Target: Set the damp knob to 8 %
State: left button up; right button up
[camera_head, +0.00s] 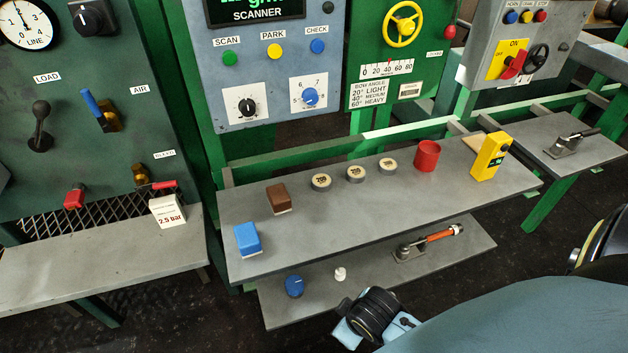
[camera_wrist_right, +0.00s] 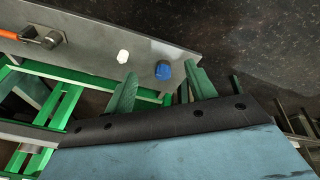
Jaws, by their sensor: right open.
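The scanner panel (camera_head: 265,60) carries two dials. One has a black knob (camera_head: 247,106) on a white plate, the other a blue knob (camera_head: 310,96) on a plate with numbers including 5, 6 and 7. The small lettering is too fine to tell which is the damp knob or its exact setting. My right gripper (camera_wrist_right: 160,69) is open and empty, with its two green fingers apart. In the head view my right wrist is low, by the lower shelf, and the fingers are not clearly seen. My left gripper is out of view.
The lower shelf (camera_head: 335,285) holds a loose blue knob (camera_head: 294,286), a white piece (camera_head: 340,273) and an orange-handled clamp (camera_head: 430,243). The upper shelf (camera_head: 330,215) bears blocks, discs, a red cup (camera_head: 427,155) and a yellow meter (camera_head: 490,156). Its front middle is clear.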

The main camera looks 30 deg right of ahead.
jog(key=w+d+r+n+t+h, duration=0.1)
jog(key=w+d+r+n+t, duration=0.15)
jog(key=w+r, duration=0.4)
jog(key=n+t+h+p, duration=0.2)
jog(key=n+t, duration=1)
jog(key=n, duration=1.3)
send_near(313, 99)
jog(key=shift+g, duration=0.25)
jog(key=b+x, duration=0.1)
jog(key=x, duration=0.8)
jog(key=shift+a+r+b, duration=0.1)
jog(key=shift+r+b, duration=0.05)
jog(key=shift+b, duration=0.25)
jog(key=shift+c, duration=0.2)
jog(key=shift+h, duration=0.4)
jog(key=c, duration=0.9)
